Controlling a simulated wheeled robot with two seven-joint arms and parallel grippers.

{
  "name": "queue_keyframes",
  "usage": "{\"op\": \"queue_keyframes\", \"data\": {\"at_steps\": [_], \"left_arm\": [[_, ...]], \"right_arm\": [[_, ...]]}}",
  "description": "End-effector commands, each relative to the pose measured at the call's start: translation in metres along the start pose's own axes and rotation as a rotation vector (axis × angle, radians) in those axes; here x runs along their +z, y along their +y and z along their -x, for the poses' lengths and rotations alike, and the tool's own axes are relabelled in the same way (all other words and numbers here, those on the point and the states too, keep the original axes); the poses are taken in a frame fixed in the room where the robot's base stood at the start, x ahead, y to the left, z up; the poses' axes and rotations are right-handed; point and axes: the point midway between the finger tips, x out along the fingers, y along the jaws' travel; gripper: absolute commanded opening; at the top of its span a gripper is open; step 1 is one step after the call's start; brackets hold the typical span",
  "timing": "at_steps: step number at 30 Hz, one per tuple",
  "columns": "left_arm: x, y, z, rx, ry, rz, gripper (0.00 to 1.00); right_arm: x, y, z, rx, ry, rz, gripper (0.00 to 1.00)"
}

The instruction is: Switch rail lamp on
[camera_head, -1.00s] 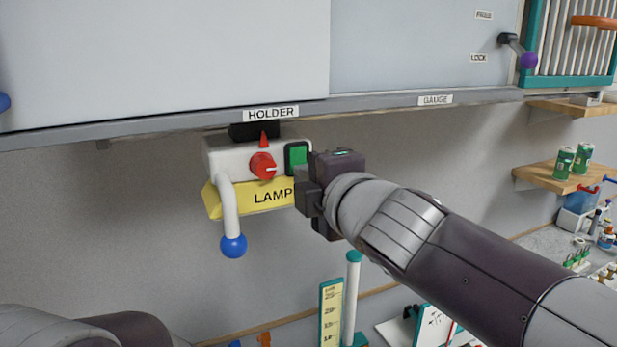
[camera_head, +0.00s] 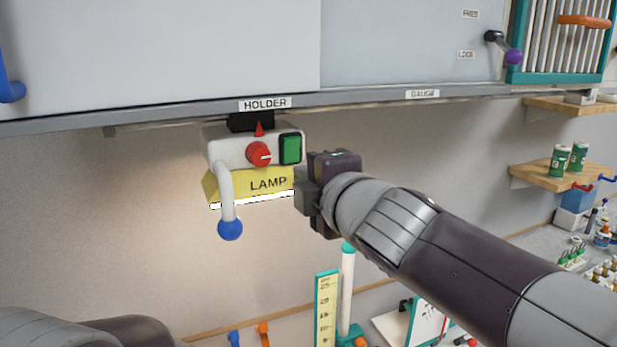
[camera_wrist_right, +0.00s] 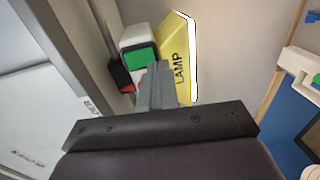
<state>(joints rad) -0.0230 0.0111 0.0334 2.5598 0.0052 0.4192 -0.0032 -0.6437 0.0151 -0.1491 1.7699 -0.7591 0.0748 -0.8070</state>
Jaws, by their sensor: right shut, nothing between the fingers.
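The rail lamp hangs under the cabinet rail at the HOLDER label. It has a white body (camera_head: 228,147), a red knob (camera_head: 259,154), a bright green button (camera_head: 290,149) and a yellow LAMP shade (camera_head: 240,185). A white strip glows along the shade's lower edge, and the wall below is lit warmly. A white lever with a blue ball (camera_head: 230,229) hangs at its left. My right gripper (camera_head: 303,190) is shut and empty, just right of the shade and below the button. In the right wrist view its fingers (camera_wrist_right: 157,85) partly cover the lamp. My left gripper is out of view.
The grey rail (camera_head: 370,102) and cabinet panels lie above. A yellow scale (camera_head: 326,305) and a white post with a green top (camera_head: 347,285) stand below. Wooden shelves (camera_head: 560,175) with green cans are at the right. The wall left of the lamp is clear.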

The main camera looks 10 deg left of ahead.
Motion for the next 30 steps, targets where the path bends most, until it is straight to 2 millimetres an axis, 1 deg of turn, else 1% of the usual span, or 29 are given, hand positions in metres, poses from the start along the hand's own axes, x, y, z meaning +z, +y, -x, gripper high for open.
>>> {"op": "queue_keyframes", "data": {"at_steps": [3,9,12,15,19,28,30], "left_arm": [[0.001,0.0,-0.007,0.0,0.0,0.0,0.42],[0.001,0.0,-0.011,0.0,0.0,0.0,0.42],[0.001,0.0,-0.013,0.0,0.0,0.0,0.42],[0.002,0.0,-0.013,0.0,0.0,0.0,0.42],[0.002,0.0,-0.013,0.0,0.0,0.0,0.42],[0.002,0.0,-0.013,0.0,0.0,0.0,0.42],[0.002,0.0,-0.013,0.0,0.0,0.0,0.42]], "right_arm": [[0.0,-0.006,0.023,0.004,0.0,0.0,0.0],[0.0,-0.015,0.063,0.002,0.0,0.0,0.0],[0.0,-0.019,0.079,0.002,0.001,0.0,0.0],[0.0,-0.022,0.09,0.002,0.001,0.0,0.0],[0.0,-0.023,0.097,0.002,0.001,0.0,0.0],[0.0,-0.024,0.098,0.0,0.0,-0.003,0.0],[0.001,-0.025,0.097,-0.005,-0.004,-0.057,0.0]]}}
